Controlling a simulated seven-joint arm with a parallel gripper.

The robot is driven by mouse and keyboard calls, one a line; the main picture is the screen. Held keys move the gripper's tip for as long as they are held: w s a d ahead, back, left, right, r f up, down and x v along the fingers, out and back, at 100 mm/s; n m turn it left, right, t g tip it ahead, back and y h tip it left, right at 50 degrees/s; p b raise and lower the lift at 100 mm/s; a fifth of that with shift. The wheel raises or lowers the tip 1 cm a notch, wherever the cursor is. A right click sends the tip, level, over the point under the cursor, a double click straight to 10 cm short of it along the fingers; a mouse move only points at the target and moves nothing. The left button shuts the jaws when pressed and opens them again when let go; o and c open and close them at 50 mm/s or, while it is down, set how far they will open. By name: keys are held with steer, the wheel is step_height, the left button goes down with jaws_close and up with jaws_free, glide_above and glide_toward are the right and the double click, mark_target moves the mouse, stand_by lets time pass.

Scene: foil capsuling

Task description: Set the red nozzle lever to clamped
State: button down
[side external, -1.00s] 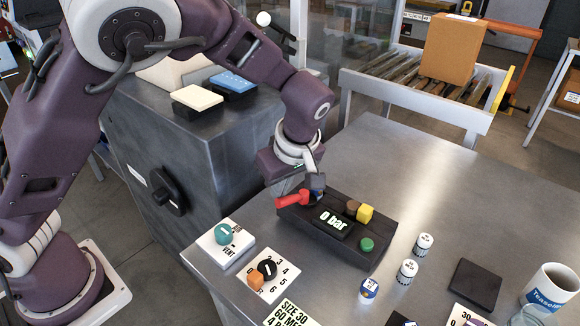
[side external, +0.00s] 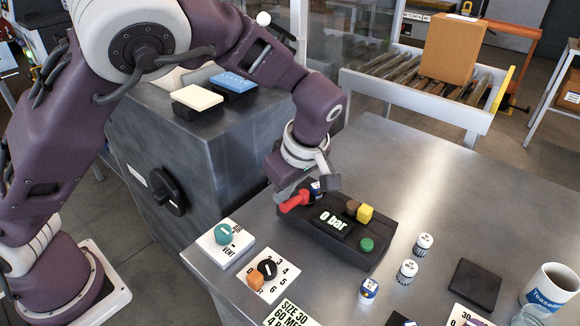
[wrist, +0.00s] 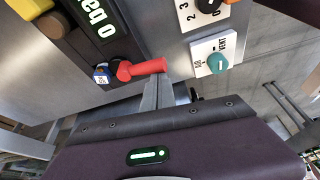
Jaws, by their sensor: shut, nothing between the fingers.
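The red nozzle lever (side external: 296,201) sits at the left end of the black control panel (side external: 345,240). Its arm points toward the panel's left front edge, with a blue-and-white tag (side external: 315,187) beside its pivot. In the wrist view the red lever (wrist: 142,68) lies across the tip of my gripper (wrist: 160,88), and the tag (wrist: 102,74) shows left of the pivot. My gripper (side external: 287,191) is shut and empty, close beside the lever's free end. I cannot tell whether it touches the lever. The tag's lettering is too small to read.
The panel also has a "0 bar" display (side external: 334,221) and brown, yellow (side external: 365,213) and green (side external: 367,244) knobs. A teal air/vent dial (side external: 223,233) and a numbered dial (side external: 267,268) stand in front. Small canisters and a mug (side external: 550,290) are at right. The table behind the panel is clear.

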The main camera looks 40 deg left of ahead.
steer(key=a, duration=0.4)
steer(key=v, duration=1)
steer(key=shift+w+r, duration=0.25)
steer(key=shift+r, duration=0.15)
